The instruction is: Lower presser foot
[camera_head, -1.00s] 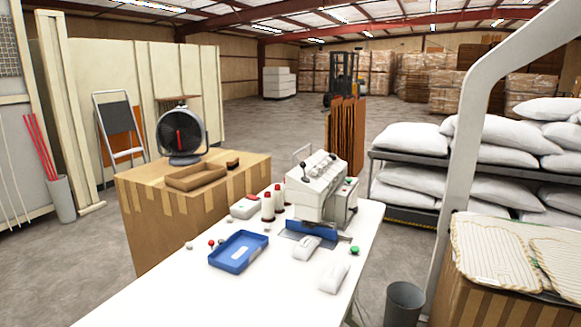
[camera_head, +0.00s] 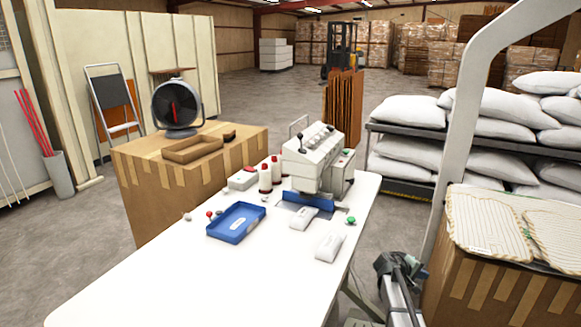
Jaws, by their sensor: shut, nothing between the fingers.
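The white sewing machine (camera_head: 318,155) stands at the far right part of the white table (camera_head: 150,275). A blue part (camera_head: 318,202) shows at its base. The presser foot is too small to make out, so I cannot tell whether it is up or down. My gripper (camera_head: 398,268) shows dark at the lower right, off the table's right side and well apart from the machine. It is shut and empty.
A blue tray (camera_head: 236,222), red-and-white thread cones (camera_head: 265,180) and two white blocks (camera_head: 329,246) are on the table. A green knob (camera_head: 350,220) sits near its right edge. A carton with striped cloths (camera_head: 490,225) stands right of my arm. The table's near part is clear.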

